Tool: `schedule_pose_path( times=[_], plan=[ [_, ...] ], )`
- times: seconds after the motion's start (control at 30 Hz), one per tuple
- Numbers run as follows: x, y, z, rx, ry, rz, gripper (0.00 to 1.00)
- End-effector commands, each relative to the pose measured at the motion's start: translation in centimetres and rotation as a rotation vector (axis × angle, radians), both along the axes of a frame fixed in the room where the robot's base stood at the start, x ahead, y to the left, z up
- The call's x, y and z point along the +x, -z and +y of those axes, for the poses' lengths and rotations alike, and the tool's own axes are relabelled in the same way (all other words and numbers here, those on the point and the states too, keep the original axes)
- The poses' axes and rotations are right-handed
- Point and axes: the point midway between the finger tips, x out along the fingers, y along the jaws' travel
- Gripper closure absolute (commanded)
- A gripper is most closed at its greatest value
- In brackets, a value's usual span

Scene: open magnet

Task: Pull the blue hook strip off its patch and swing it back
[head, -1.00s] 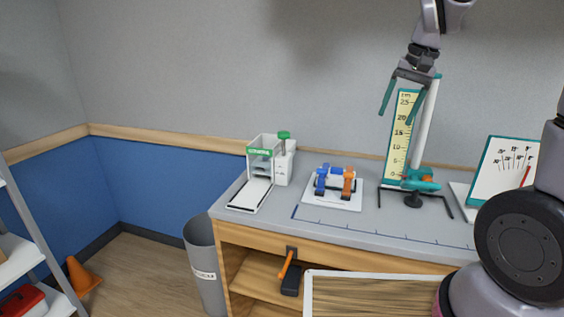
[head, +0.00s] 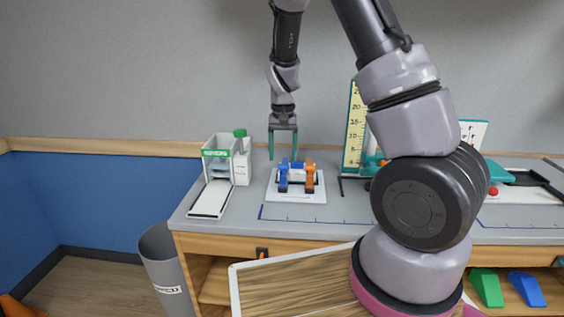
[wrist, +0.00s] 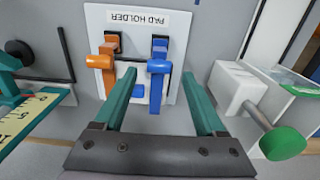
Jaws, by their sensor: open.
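The blue hook strip (head: 283,179) stands on the left of a white plate marked PAD HOLDER (head: 313,197), beside an orange strip (head: 310,178). In the wrist view the blue strip (wrist: 157,84) has a rounded end and lies between my finger tips in the picture. My gripper (head: 284,157) points down, open and empty, just above the blue strip. I cannot see whether a finger touches it. The strip's underside and its patch are hidden.
A white dispenser-like box with a green knob (head: 239,133) stands left of the plate. A ruled board (head: 354,130) on a stand is at the right.

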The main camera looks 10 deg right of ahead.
Motion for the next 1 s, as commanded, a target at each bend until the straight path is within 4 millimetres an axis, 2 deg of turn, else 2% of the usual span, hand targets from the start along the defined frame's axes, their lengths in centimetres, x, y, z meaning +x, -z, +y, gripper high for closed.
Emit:
schedule_pose_path(
  times=[0.1,0.2,0.57,0.7,0.73,0.77,1.0],
  plan=[
    [0.0,1.7,0.0,-0.001,0.001,0.001,0.28],
    [0.0,2.5,0.0,0.0,0.001,0.001,0.28],
    [0.0,3.0,0.0,0.001,0.0,-0.001,0.28],
    [0.0,3.0,0.0,0.001,0.0,-0.001,0.81],
    [0.0,3.0,0.0,0.001,0.0,-0.001,0.93],
    [0.0,3.0,0.0,0.001,0.0,-0.001,1.0],
    [0.0,2.9,0.0,0.001,0.0,-0.001,1.0]
  ],
)
